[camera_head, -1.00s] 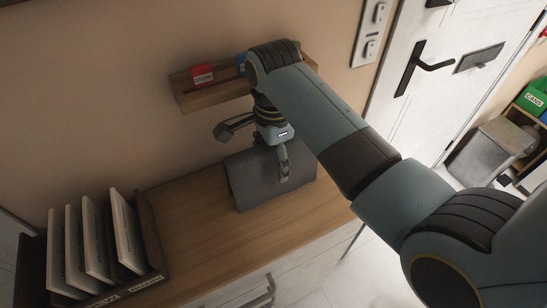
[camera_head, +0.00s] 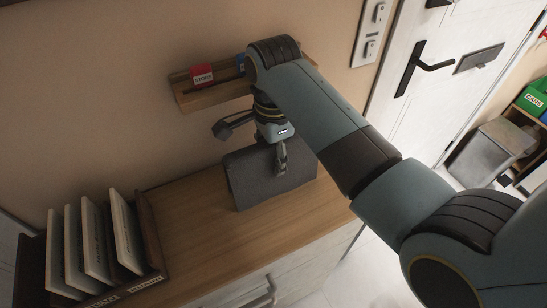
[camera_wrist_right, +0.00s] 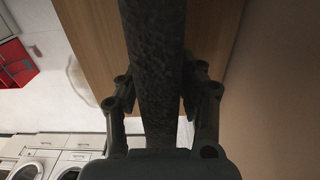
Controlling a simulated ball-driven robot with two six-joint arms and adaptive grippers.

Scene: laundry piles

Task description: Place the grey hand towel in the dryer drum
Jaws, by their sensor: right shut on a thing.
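The grey hand towel (camera_head: 265,182) stands folded like a tent at the right part of the wooden cabinet top. My right gripper (camera_head: 281,162) points down at its upper edge and is shut on it. In the right wrist view the towel (camera_wrist_right: 155,60) is a dark strip running between the fingers of my right gripper (camera_wrist_right: 158,98). Whether its lower edge touches the wood cannot be told. Round machine doors (camera_wrist_right: 30,168) show at the bottom left of the wrist view; which is the dryer cannot be told. My left gripper is out of view.
A sorter with several upright panels (camera_head: 100,245) stands at the left of the cabinet top (camera_head: 195,235). A wall ledge (camera_head: 215,93) with a red tag is behind the towel. A door and grey bin (camera_head: 490,150) are at right. A red bin (camera_wrist_right: 14,65) shows in the wrist view.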

